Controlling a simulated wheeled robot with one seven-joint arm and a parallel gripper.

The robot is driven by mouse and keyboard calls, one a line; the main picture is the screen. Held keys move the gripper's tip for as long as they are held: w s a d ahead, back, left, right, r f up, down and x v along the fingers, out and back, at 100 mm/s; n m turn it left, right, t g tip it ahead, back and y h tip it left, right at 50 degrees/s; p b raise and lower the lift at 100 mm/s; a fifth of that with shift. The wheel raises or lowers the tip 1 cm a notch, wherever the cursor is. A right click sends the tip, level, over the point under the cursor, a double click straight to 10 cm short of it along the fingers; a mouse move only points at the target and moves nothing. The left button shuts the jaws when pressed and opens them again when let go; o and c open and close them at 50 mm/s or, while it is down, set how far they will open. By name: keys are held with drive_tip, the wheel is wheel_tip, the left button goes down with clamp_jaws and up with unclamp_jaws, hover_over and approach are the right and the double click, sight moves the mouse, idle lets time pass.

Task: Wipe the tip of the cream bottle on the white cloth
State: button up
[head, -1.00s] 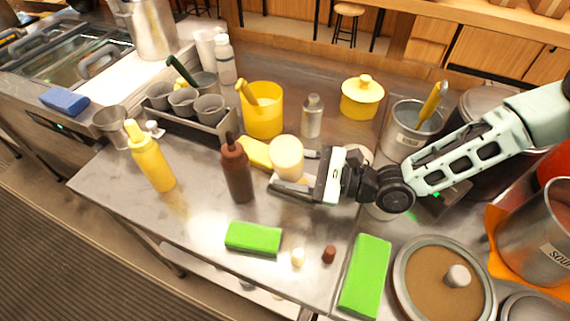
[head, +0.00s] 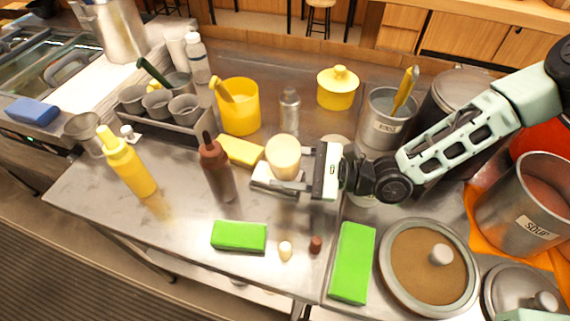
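My gripper (head: 287,172) is over the middle of the steel counter, reaching in from the right. Its fingers are around a cream-coloured cylinder, which I take as the cream bottle (head: 283,152). The broad round end faces up toward the camera; the tip is hidden below. A pale, whitish patch (head: 263,178) shows beneath the bottle at the lower finger. I cannot tell whether it is the white cloth or part of the finger, nor whether the tip touches anything.
A brown bottle (head: 216,172) and yellow sponge (head: 241,151) stand left of my gripper. A yellow bottle (head: 130,165) is further left. Green blocks (head: 239,236) (head: 352,262), a cream cap (head: 285,251) and a brown cap (head: 316,244) lie in front. A metal shaker (head: 289,112) stands behind.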

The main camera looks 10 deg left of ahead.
drive_tip(key=shift+r+p, duration=1.95)
drive_tip(key=shift+r, duration=1.1)
drive_tip(key=shift+r, duration=0.1)
